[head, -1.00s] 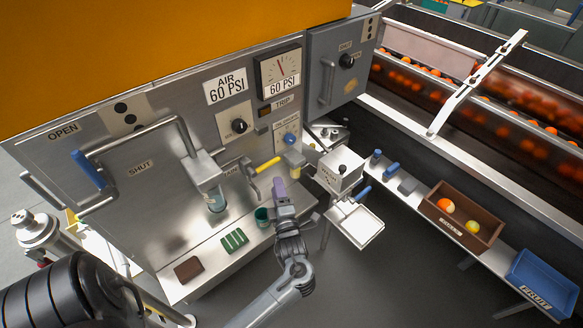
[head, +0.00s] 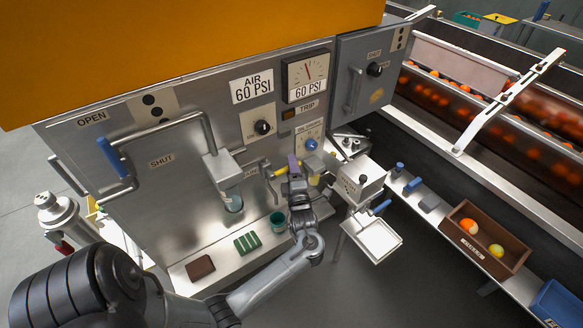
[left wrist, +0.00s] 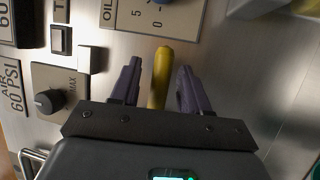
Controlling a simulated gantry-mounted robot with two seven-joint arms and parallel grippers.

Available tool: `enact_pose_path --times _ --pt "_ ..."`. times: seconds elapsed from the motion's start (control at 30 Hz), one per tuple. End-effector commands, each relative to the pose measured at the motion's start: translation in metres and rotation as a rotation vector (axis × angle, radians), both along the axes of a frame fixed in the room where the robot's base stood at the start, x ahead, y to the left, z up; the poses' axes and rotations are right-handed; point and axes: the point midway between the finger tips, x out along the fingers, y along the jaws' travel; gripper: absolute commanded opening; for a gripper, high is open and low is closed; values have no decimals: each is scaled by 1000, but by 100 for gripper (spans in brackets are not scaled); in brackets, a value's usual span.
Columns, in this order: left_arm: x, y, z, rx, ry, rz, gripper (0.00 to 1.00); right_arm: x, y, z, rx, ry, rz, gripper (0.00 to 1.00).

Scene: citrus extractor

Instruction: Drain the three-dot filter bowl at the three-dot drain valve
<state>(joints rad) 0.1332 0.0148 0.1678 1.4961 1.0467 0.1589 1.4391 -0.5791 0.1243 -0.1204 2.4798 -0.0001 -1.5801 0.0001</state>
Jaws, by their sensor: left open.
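My left gripper (head: 294,170) is open in front of the machine panel. In the left wrist view its purple fingers (left wrist: 161,88) stand on either side of a yellow handle (left wrist: 161,76), with a gap on each side. The yellow handle also shows in the head view (head: 279,173), just left of the gripper. A clear bowl (head: 234,203) hangs under a grey housing on the panel. A yellowish bowl-like part (head: 313,180) is partly hidden behind the gripper. I cannot make out three dots on either bowl or the handle. My right gripper is not in view.
A green cup (head: 277,222), a ribbed green pad (head: 246,243) and a brown block (head: 200,267) are on the metal ledge. A white box with a tray (head: 372,238) stands right of the gripper. A brown fruit crate (head: 487,257) is farther right.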

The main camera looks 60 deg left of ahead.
Motion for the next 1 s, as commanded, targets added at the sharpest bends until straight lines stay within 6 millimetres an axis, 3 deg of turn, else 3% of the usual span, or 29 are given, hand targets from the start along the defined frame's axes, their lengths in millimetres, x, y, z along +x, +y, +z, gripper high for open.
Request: enact_pose_path --times 0.37,0.67,1.0 --pt "1 4 1 -1 0 0 44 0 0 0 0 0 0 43" --pt "1 3 0 0 0 0 0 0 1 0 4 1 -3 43" --pt "1 4 0 0 -5 0 0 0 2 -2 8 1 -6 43"
